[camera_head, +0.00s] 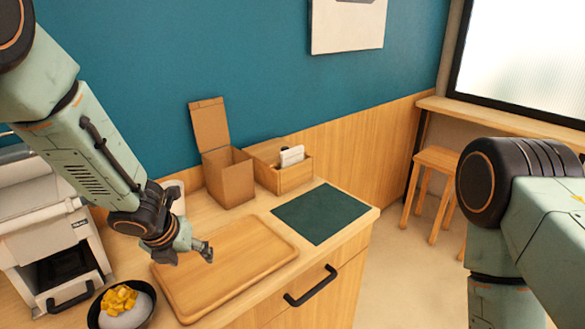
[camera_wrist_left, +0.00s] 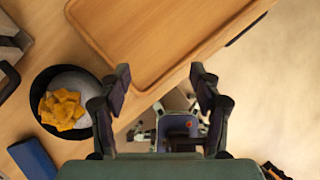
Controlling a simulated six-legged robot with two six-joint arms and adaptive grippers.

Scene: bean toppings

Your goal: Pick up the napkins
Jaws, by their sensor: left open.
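The white stack that looks like the napkins (camera_head: 291,156) stands in a small open wooden box (camera_head: 290,181) at the back of the counter, against the wall. A dark item sits beside it in the box. My left gripper (camera_head: 190,254) is above the wooden tray (camera_head: 275,261), left of and nearer than the box. In the left wrist view its two fingers (camera_wrist_left: 160,75) are spread apart with nothing between them. The napkins are not in the left wrist view. My right arm shows at the right of the head view, but its gripper is out of sight.
A tall open cardboard box (camera_head: 230,181) stands just left of the wooden box. A dark green mat (camera_head: 320,212) lies bare in front.

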